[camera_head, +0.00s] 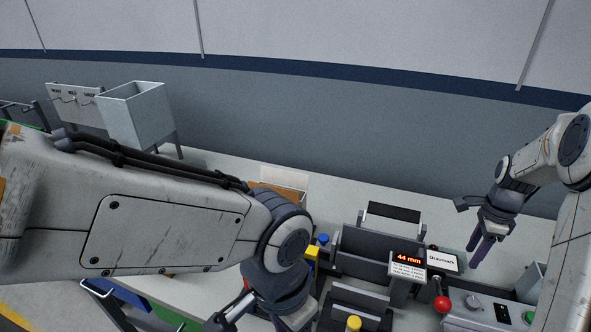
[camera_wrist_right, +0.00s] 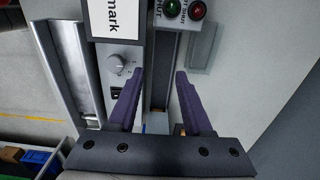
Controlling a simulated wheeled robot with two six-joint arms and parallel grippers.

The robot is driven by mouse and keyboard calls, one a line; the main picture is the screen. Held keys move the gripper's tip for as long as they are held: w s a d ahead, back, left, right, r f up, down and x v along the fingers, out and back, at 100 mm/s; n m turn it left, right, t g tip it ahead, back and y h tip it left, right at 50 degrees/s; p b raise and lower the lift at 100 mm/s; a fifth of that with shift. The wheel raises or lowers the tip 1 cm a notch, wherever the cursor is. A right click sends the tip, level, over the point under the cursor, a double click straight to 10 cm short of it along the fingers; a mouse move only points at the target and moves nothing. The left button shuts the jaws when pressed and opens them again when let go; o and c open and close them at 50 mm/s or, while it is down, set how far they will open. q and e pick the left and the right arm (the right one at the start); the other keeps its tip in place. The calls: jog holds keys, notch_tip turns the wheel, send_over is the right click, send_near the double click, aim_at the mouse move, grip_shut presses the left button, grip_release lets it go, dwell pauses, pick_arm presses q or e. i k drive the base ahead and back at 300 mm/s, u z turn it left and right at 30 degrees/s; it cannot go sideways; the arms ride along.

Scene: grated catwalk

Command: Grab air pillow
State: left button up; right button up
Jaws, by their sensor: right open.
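No air pillow shows clearly in either view. In the right wrist view, a flat, pale, see-through rectangle (camera_wrist_right: 203,52) lies on the light surface right of the fingers; I cannot tell whether it is the pillow. My right gripper (camera_head: 477,254) is open, with purple fingers pointing down above the bench at the right. In its own wrist view the right gripper (camera_wrist_right: 160,74) has its fingers apart, with nothing held between them. My left gripper (camera_head: 270,318) is partly cut off at the bottom edge, and its jaws are not clear.
A grey machine (camera_head: 375,245) with a "44 mm" display (camera_head: 408,259) stands at the centre right. A red-knobbed lever (camera_head: 441,303) and a control box (camera_head: 487,312) are in front of it. A grey bin (camera_head: 135,115) stands back left. An open carton (camera_head: 287,190) is behind my left arm.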

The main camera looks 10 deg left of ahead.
aim_at(190, 161)
jog(key=k, duration=0.2)
jog(key=z, duration=3.25)
jog(key=k, duration=3)
jog(key=u, duration=0.6)
